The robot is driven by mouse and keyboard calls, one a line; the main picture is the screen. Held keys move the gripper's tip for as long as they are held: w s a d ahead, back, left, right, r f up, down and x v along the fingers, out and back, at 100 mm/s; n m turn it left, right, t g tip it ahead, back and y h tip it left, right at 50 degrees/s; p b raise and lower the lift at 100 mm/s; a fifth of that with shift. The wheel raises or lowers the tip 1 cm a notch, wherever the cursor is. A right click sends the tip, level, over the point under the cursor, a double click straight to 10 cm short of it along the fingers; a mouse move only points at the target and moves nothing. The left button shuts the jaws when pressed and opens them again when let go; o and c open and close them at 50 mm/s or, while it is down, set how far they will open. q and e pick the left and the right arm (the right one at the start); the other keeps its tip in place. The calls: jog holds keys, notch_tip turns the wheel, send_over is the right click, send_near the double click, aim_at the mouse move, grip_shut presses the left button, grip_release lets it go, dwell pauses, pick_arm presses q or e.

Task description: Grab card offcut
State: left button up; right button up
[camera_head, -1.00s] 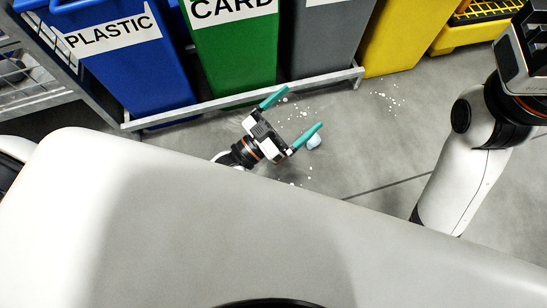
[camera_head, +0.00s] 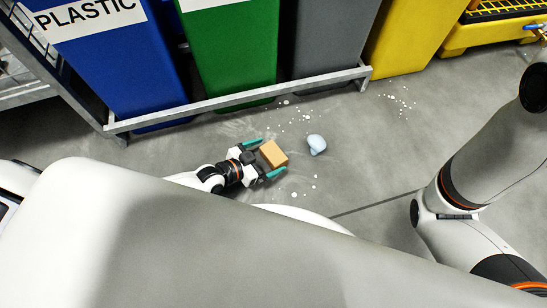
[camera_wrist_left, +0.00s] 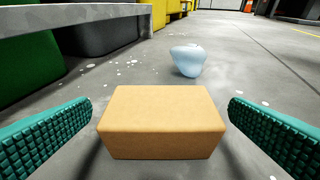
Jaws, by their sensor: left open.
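The card offcut (camera_head: 273,153) is a small tan block on the grey floor in front of the bins. It also shows large in the left wrist view (camera_wrist_left: 161,122). My left gripper (camera_head: 268,159) is low at the floor with its teal fingers open, one on each side of the block. In the left wrist view the left gripper (camera_wrist_left: 160,125) shows a gap between each finger and the block. My right arm shows at the right of the head view, but its gripper is out of the picture.
A pale blue lump (camera_head: 316,144) lies on the floor just beyond the block. White specks are scattered around. Floor to the right is open.

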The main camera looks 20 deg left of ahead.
aim_at(273, 153)
pick_arm(q)
jog(key=b+x, duration=0.3)
jog(key=x, duration=0.2)
jog(key=shift+r+b, duration=0.15)
jog(key=shift+b, duration=0.2)
jog(key=shift+w+d+r, duration=0.1)
jog(key=shift+c, duration=0.2)
jog(key=c, duration=1)
jog(key=shift+o, duration=0.2)
